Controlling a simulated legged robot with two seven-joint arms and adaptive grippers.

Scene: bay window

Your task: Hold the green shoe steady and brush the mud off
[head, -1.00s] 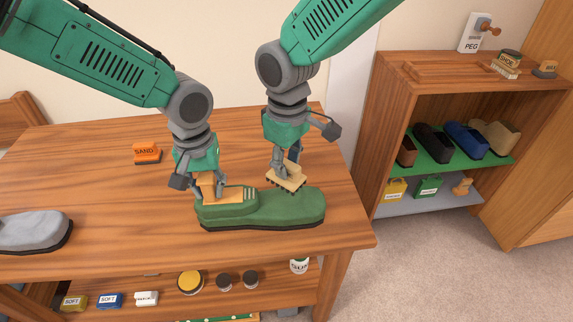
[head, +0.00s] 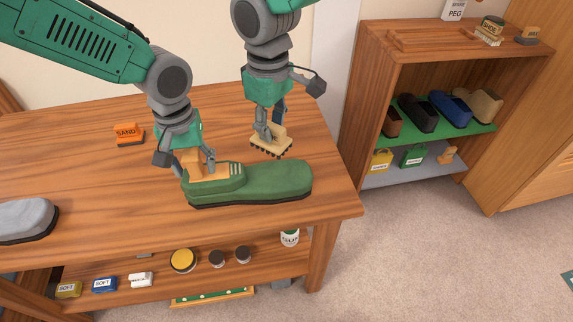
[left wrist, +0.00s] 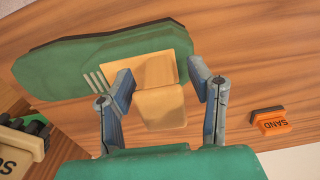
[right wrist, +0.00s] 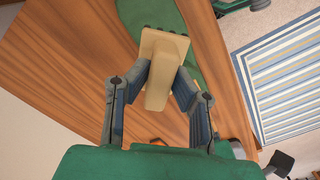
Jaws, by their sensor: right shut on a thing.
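The green shoe (head: 275,182) lies on its dark sole on the bench, toe to the right, and shows in the left wrist view (left wrist: 70,65). A tan block (left wrist: 160,105) stands in its opening. My left gripper (head: 195,165) is open, with its fingers on either side of this block and apparent gaps. My right gripper (right wrist: 160,80) is shut on the tan brush (head: 270,140), with dark bristles facing down. The brush is just above and behind the shoe's front part, apart from it. I see no clear mud on the visible green upper.
An orange SAND block (head: 129,134) lies behind the shoe on the bench (head: 80,180). A grey shoe (head: 25,220) stands at the left. Jars and small boxes sit on the lower shelf (head: 205,278). A cabinet (head: 365,130) with shoes stands at the right.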

